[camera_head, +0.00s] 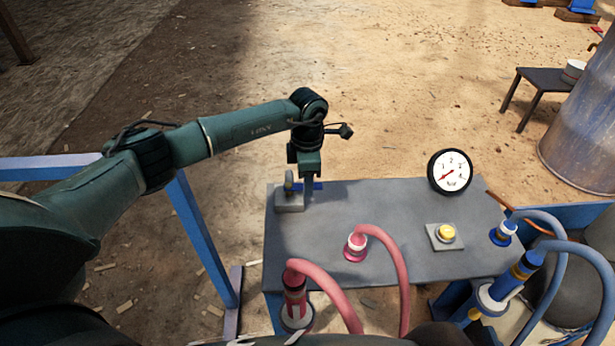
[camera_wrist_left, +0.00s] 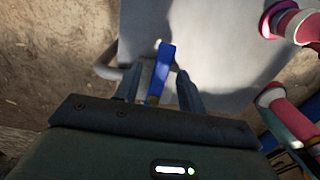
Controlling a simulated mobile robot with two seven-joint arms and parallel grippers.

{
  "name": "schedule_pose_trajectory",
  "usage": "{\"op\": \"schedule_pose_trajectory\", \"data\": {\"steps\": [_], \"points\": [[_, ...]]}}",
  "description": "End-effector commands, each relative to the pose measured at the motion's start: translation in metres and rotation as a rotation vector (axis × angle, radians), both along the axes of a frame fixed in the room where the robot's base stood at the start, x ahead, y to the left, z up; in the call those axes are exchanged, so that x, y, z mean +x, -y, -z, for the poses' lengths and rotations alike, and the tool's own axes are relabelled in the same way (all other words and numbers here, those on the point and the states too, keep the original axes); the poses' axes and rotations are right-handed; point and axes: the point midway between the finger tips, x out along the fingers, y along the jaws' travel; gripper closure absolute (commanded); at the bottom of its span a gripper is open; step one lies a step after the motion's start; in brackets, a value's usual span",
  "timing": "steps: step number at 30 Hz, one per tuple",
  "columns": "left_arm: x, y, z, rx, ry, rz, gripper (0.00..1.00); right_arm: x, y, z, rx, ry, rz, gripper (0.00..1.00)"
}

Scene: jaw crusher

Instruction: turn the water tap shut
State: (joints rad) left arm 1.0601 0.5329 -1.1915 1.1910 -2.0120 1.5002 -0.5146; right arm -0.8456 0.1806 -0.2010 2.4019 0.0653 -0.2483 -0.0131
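The water tap (camera_head: 289,188) stands on a small grey block at the left end of the grey table, with a blue lever handle (camera_head: 317,186). My left gripper (camera_head: 309,196) points down at the tap from above, beside the lever. In the left wrist view, the blue lever (camera_wrist_left: 163,65) shows between the two fingers of my left gripper (camera_wrist_left: 158,88). The fingers stand apart, with gaps visible beside the lever. The head view does not clearly show contact, and my gripper hides part of the handle. My right gripper is not visible.
The grey table (camera_head: 400,205) holds a pressure gauge (camera_head: 450,171), a yellow button (camera_head: 446,233) and a red hose fitting (camera_head: 356,246). Red hoses (camera_head: 397,275) rise in front; blue hoses (camera_head: 585,262) stand at the right. A blue frame post (camera_head: 205,240) stands left of the table.

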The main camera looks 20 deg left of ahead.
Motion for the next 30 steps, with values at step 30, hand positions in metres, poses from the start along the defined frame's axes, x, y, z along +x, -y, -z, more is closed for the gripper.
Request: {"op": "schedule_pose_trajectory", "data": {"steps": [30], "points": [[0.000, 0.000, -0.132, 0.000, 0.000, -0.001, 0.60, 0.001, -0.003, -0.003, 0.014, -0.023, -0.002, 0.64]]}}
